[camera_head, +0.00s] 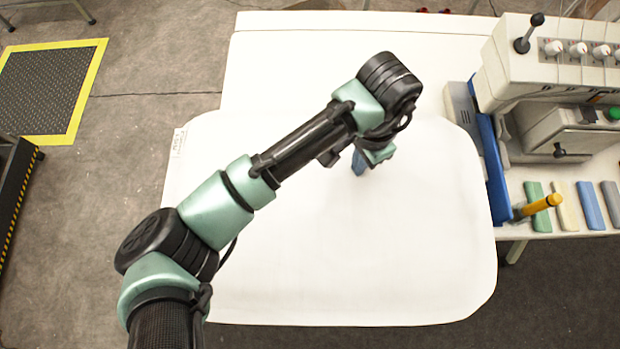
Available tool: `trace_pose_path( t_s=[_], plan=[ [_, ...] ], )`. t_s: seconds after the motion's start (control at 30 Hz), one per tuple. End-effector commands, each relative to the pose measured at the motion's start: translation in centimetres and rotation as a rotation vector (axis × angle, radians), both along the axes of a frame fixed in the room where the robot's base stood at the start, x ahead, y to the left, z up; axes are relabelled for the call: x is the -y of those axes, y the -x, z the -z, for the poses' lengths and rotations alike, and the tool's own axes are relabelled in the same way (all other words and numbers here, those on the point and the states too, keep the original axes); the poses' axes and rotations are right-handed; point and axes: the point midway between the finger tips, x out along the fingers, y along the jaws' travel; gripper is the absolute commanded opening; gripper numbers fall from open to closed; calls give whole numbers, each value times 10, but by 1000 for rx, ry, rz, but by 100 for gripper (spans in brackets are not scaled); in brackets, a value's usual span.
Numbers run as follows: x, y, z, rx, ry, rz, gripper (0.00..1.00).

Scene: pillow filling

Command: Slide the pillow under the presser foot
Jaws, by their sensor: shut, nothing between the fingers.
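The pillow (400,265) is a large white flat shape with rounded corners and a small printed label at its upper left. It lies on the white table and overhangs its front edge. Its right edge lies along the blue plate at the sewing machine's left side. The sewing machine (555,115) stands at the right; I cannot make out its presser foot. My gripper (358,162), with blue fingertips, is shut and empty over the pillow's upper middle. My arm hides part of the pillow, and I cannot tell whether the fingertips touch it.
The white table (330,65) has clear room behind the pillow. A blue plate (492,165) and a yellow-handled tool (540,205) stand at the machine's left front. Several coloured bars, including a green one (537,207), lie at the right. A yellow-edged mat (50,90) lies on the floor.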

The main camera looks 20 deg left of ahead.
Motion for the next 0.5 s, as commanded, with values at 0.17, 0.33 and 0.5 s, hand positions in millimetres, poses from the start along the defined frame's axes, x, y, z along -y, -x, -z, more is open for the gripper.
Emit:
trace_pose_path(
  t_s=[0.17,0.33,0.5],
  plan=[
    [0,0,0,0,0,0,0],
    [0,0,1,0,0,0,0],
    [0,0,6,-1,1,0,0]
  ],
)
